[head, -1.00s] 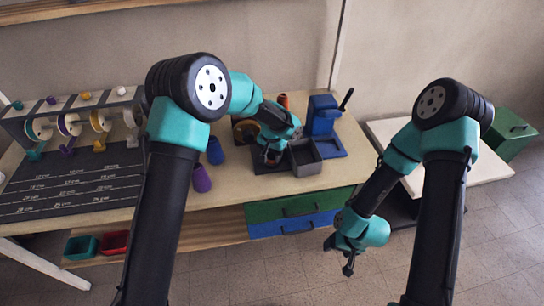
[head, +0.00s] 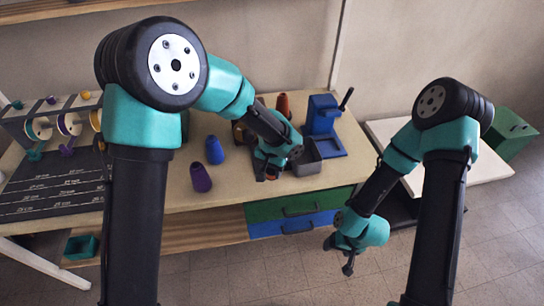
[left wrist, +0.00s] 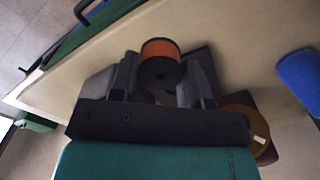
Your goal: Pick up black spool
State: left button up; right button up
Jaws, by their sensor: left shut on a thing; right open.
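My left gripper (head: 270,172) is at the front edge of the table, beside the grey bin (head: 308,165). In the left wrist view its fingers (left wrist: 160,75) are closed on a small spool (left wrist: 162,72) with a black end and orange winding. In the head view the gripper mostly hides this spool. A larger round spool with a yellowish rim (left wrist: 243,118) lies near the gripper in the left wrist view. My right gripper (head: 349,262) is open and empty, in front of the table and low over the floor.
A rack of ribbon reels (head: 60,124) and a dark measuring mat (head: 50,185) fill the left.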

pick_arm(q)
jog(key=s, duration=0.5)
jog(key=shift+s+r, duration=0.2)
jog(key=shift+r, duration=0.05)
jog(key=shift+w, duration=0.1)
